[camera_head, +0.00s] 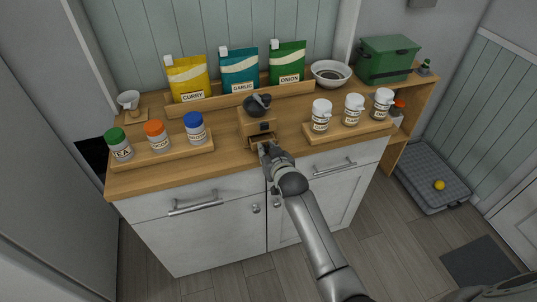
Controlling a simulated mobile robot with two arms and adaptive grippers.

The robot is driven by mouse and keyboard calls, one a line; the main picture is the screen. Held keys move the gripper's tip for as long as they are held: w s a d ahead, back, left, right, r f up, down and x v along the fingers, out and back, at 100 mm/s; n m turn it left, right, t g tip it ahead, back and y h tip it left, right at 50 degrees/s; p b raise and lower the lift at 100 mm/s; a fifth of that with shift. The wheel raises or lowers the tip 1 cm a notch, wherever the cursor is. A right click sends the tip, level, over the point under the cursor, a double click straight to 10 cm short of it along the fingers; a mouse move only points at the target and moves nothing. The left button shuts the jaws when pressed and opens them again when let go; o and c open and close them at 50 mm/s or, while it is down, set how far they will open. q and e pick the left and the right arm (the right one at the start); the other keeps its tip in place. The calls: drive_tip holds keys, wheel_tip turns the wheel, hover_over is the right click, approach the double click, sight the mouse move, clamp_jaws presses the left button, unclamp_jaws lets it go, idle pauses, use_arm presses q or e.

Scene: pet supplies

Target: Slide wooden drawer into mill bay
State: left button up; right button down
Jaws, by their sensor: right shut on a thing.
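The wooden mill (257,119) stands near the middle of the counter, with a dark bowl-shaped top and a crank. Its small wooden drawer (256,141) shows at the bottom front of the mill, at the bay, partly hidden by my gripper. I cannot tell how deep it sits. My right gripper (267,149) is at the drawer's front and is shut on it, with the arm reaching up from the lower right. My left gripper is not in view.
A tray (172,158) of capped jars is left of the mill, and a tray (345,131) of white-topped shakers is right. A white bowl (331,73) and green box (387,60) are at the back right.

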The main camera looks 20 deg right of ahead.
sight(265, 145)
drive_tip(key=shift+w+b, duration=0.75)
drive_tip(key=shift+w, duration=0.75)
drive_tip(key=c, duration=1.2)
unclamp_jaws()
drive_tip(key=v, duration=1.2)
